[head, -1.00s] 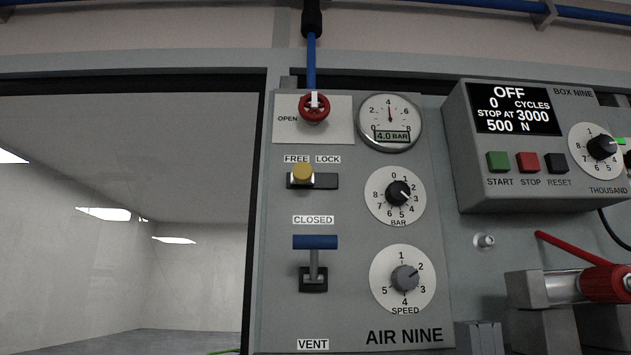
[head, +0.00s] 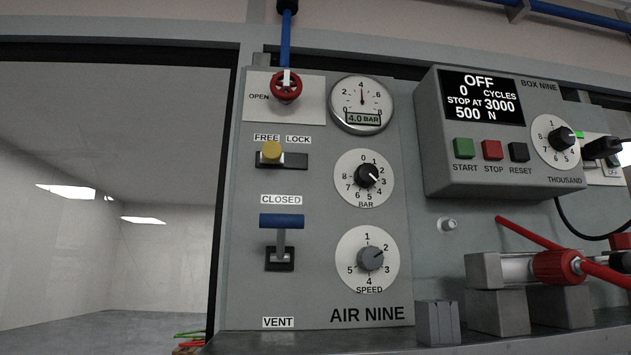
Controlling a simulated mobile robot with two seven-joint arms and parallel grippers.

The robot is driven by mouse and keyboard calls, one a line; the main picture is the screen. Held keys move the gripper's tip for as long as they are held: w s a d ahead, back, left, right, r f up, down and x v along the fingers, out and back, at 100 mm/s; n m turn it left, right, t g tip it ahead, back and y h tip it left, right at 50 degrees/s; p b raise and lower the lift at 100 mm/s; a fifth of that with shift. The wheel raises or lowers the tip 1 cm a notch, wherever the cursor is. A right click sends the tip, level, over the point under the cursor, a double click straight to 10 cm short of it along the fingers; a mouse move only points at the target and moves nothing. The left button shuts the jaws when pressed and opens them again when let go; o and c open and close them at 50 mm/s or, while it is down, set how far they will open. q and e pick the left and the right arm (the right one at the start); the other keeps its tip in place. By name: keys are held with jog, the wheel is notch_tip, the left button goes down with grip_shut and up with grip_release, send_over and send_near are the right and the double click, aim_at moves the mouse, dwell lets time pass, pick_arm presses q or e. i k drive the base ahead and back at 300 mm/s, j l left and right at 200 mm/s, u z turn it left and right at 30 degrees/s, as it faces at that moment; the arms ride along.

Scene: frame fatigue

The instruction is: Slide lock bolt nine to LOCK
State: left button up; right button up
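The lock bolt has a yellow knob (head: 271,151) in a dark horizontal slot (head: 296,160) on the grey AIR NINE panel (head: 320,230). The knob sits at the left end of the slot, under the FREE label (head: 267,138). The LOCK label (head: 298,139) is above the right part of the slot, which is empty. Neither of my grippers shows in the head view.
Below the slot is a blue-handled lever (head: 282,221) between CLOSED and VENT labels. A red valve wheel (head: 286,87) is above. Gauge (head: 362,104) and dials (head: 364,177) are to the right, then the BOX NINE control box (head: 490,160).

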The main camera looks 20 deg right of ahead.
aim_at(271, 152)
jog(key=j+z, duration=0.35)
jog(key=i+j+z, duration=0.1)
jog(key=z, duration=0.3)
jog(key=j+z, duration=0.35)
jog(key=j, duration=0.25)
jog(key=k+z, duration=0.05)
